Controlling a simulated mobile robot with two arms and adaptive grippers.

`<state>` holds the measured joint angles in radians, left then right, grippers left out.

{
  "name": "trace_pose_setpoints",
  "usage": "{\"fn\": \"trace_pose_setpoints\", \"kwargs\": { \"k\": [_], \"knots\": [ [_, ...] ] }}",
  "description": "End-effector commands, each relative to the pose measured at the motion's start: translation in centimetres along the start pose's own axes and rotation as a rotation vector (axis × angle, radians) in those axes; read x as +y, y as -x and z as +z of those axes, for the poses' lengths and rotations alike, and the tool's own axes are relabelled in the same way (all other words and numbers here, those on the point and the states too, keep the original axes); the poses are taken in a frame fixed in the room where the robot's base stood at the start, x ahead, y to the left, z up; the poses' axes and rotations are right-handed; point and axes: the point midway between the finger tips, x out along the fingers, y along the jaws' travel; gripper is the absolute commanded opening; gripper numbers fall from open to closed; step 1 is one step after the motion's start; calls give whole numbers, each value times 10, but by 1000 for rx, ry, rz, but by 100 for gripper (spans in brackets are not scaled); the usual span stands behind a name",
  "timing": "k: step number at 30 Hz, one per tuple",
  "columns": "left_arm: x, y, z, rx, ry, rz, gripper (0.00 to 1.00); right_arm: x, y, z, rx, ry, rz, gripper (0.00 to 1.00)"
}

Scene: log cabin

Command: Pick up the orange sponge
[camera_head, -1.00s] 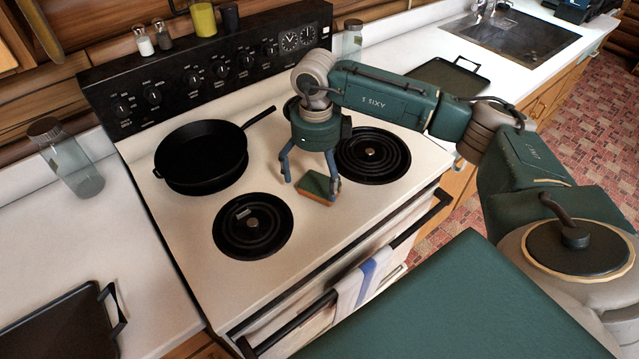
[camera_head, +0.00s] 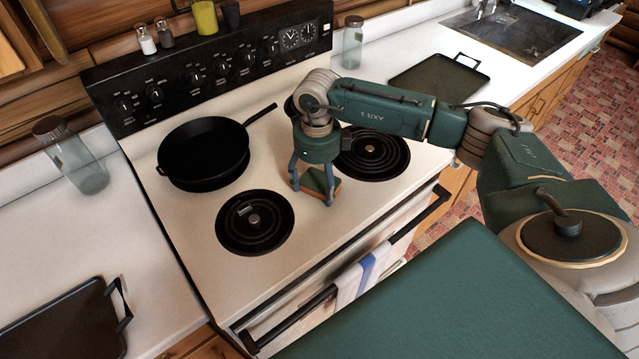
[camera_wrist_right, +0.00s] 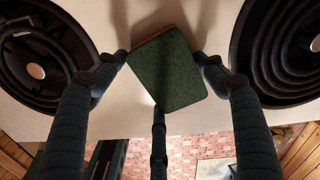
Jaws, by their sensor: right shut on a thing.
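The orange sponge has a green scouring face on top and an orange edge; in the head view the sponge (camera_head: 318,181) is at the middle of the stove top, between the burners. My right gripper (camera_head: 312,192) points down over it, with its fingers shut on the sponge's sides. In the right wrist view the green face of the sponge (camera_wrist_right: 168,72) sits between the fingertips of my right gripper (camera_wrist_right: 165,75). I cannot tell whether the sponge touches the stove or is slightly raised. My left gripper is not in view.
A black skillet (camera_head: 204,153) sits on the rear left burner. The front left burner (camera_head: 254,223) and right burner (camera_head: 374,154) are bare. A towel (camera_head: 362,276) hangs on the oven handle. A glass jar (camera_head: 85,165) and black tray (camera_head: 65,325) are on the left counter.

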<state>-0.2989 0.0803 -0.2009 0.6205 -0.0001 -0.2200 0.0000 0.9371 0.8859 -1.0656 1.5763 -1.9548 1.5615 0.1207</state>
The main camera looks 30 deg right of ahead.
Motion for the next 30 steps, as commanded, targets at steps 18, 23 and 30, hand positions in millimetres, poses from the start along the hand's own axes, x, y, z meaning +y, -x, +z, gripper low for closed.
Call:
{"fn": "trace_pose_setpoints", "kwargs": {
  "k": [18,23,30],
  "knots": [
    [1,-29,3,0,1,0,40,-1,81,2,-8,0,-4,59],
    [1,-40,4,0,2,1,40,-1,130,2,-8,1,-3,59],
    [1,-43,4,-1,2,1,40,-1,184,0,-3,0,-3,59]
  ]
}}
